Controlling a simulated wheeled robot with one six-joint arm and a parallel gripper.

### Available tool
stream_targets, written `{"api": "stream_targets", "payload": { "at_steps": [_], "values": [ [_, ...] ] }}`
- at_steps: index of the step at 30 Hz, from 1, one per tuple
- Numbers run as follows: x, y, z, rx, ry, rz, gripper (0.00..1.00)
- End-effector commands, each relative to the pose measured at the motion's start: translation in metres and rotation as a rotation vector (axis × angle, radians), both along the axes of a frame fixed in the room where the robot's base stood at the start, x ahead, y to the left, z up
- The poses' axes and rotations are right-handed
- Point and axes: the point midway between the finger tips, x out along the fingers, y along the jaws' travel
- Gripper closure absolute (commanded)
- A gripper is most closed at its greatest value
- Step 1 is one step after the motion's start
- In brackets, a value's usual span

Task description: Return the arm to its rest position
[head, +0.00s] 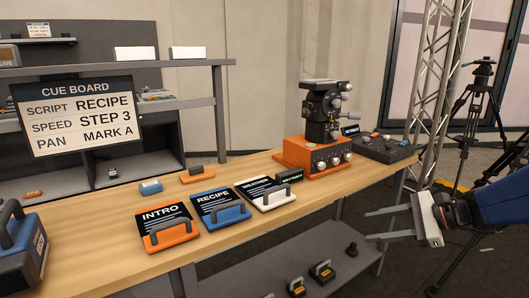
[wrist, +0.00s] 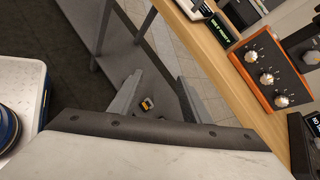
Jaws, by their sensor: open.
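My gripper (head: 368,225) is at the right in the head view, off the right front end of the wooden table (head: 120,255). Its two fingers point left and are spread apart with nothing between them. My blue arm (head: 505,200) reaches in from the right edge. In the wrist view the gripper (wrist: 160,80) shows two separate fingers over the lower shelf and floor, with the table edge to their right. The rest of the arm is out of view.
The orange-based device (head: 318,155) and a dark control box (head: 381,147) stand at the table's right end. INTRO (head: 165,225), RECIPE (head: 218,205) and WEATHER (head: 265,190) cards lie mid-table. A truss (head: 435,85) and tripod (head: 480,100) stand behind. A white crate (wrist: 28,75) is left in the wrist view.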

Motion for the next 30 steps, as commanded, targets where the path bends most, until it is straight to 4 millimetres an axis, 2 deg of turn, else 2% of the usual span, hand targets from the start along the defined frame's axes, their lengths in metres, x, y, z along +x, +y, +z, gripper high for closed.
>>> {"api": "stream_targets", "payload": {
  "at_steps": [1, 3, 6, 11, 15, 21, 30],
  "values": [
    [-0.014, 0.018, -0.004, -0.075, -0.015, 0.07, 0.57],
    [-0.034, 0.035, -0.012, -0.186, -0.035, 0.167, 0.57],
    [-0.061, 0.053, -0.024, -0.34, -0.072, 0.301, 0.57],
    [-0.102, 0.067, -0.039, -0.583, -0.154, 0.52, 0.57],
    [-0.132, 0.068, -0.048, -0.795, -0.242, 0.71, 0.57],
    [-0.164, 0.057, -0.053, -1.092, -0.392, 0.97, 0.57],
    [-0.181, 0.038, -0.047, -1.392, -0.562, 1.221, 0.57]
  ]
}}
